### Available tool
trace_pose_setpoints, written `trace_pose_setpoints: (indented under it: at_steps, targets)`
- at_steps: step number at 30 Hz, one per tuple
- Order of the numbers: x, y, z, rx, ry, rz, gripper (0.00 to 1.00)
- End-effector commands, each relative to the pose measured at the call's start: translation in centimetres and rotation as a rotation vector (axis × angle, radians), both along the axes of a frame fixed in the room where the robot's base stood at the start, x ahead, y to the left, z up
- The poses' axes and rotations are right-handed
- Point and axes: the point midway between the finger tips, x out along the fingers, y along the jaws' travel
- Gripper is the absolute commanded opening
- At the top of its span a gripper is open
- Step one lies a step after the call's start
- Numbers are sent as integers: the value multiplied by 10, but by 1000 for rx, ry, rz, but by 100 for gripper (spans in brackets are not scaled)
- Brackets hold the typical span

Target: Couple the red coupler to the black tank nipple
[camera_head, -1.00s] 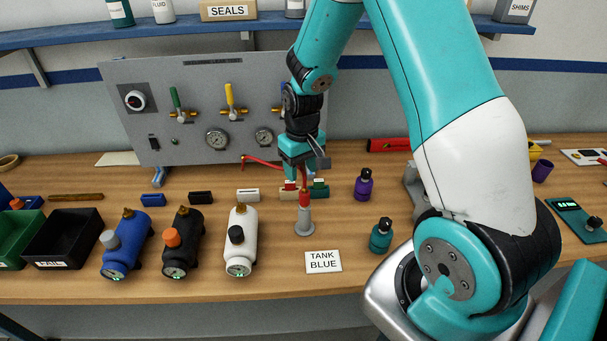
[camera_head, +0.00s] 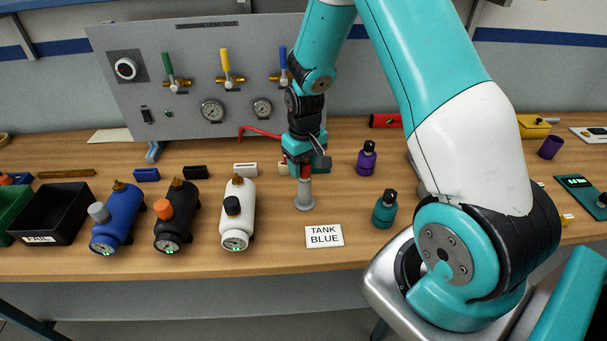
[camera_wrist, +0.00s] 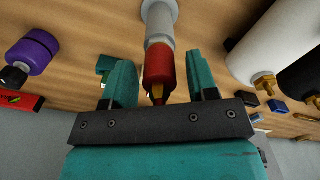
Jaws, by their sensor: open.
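My gripper (camera_head: 305,170) is at the coupler from above. In the wrist view the teal fingers stand apart on either side of the red coupler (camera_wrist: 158,68), with gaps visible. The black tank (camera_head: 177,222) lies on the bench between the blue and white tanks. It has an orange knob and a gauge in front. Its brass nipple (camera_head: 178,184) is at the far end and also shows in the wrist view (camera_wrist: 313,98).
The blue tank (camera_head: 118,215) and white tank (camera_head: 238,214) flank the black one. A card reading "TANK BLUE" (camera_head: 324,236) lies before the stand. Teal (camera_head: 385,212) and purple (camera_head: 366,160) bottles stand to the right. A valve panel (camera_head: 190,75) rises behind.

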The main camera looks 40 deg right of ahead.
Motion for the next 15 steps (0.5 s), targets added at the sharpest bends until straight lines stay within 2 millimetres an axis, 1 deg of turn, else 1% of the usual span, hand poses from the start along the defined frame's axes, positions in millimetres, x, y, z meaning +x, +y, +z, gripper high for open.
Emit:
trace_pose_setpoints:
  at_steps: [7, 8, 9, 11, 12, 14, 15]
  targets:
    - [0, 0, 0, 0, -1, 0, 53]
    - [0, 0, 0, 0, -1, -1, 46]
    - [0, 0, 0, 0, -1, -1, 37]
    - [0, 0, 0, 0, -1, -1, 23]
    - [0, 0, 0, 0, -1, -1, 14]
    - [0, 0, 0, 0, -1, -1, 0]
    - [0, -1, 0, 0, -1, -1, 0]
